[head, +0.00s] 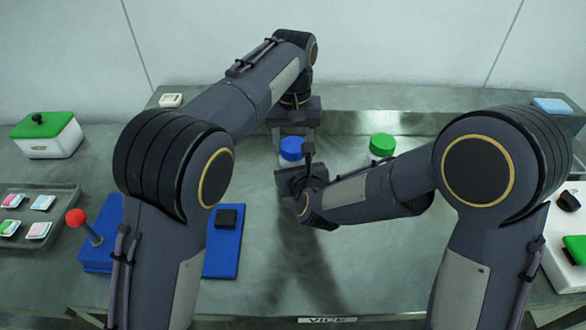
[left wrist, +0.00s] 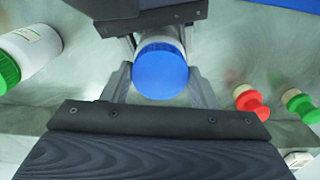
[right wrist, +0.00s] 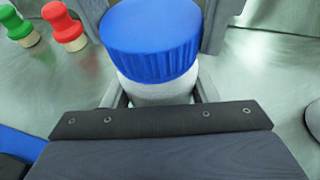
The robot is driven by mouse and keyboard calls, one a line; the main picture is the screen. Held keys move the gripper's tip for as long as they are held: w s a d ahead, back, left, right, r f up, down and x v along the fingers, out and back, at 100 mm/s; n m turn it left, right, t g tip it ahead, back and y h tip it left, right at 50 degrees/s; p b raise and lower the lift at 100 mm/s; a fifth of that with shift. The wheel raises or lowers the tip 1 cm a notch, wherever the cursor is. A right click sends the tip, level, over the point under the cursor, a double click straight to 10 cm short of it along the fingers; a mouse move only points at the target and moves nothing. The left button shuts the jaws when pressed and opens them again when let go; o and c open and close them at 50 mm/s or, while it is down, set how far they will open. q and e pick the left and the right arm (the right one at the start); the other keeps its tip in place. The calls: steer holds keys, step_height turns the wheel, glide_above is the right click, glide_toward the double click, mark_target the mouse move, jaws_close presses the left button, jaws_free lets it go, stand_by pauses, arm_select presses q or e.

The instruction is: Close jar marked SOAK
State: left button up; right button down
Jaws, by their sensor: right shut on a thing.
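A white jar with a ribbed blue lid (head: 291,148) stands upright between my two grippers. In the right wrist view the lid (right wrist: 151,40) sits on the white jar body (right wrist: 155,92); whether it is tight cannot be told. No marking on this jar shows. My right gripper (head: 291,171) is shut on the jar body below the lid, from the near side. My left gripper (head: 294,131) comes from the far side, its open fingers to either side of the lid (left wrist: 160,73). A second white jar with a green lid (head: 382,145) stands to the right, its label unreadable.
Red (right wrist: 63,27) and green (right wrist: 17,23) knobbed pegs stand near the blue-lidded jar. At left are a green-lidded box (head: 46,136), a tray (head: 65,197) of small packets and a blue base with a red-knobbed lever (head: 76,218). The front middle of the bench is clear.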

arm_select(q)
steer(key=o, duration=0.4)
steer(key=shift+o, duration=0.2)
step_height(320, 180, up, 12)
stand_by(0.4)
arm_select(e)
steer(key=shift+c, duration=2.4)
jaws_free()
steer(key=v, duration=0.6)
steer(key=shift+s+r+b, duration=0.15)
steer(key=shift+s+b, duration=0.15)
steer(key=shift+s+d+r, duration=0.2)
steer(key=shift+s, duration=0.35)
arm_select(q)
steer(key=shift+f, duration=0.3)
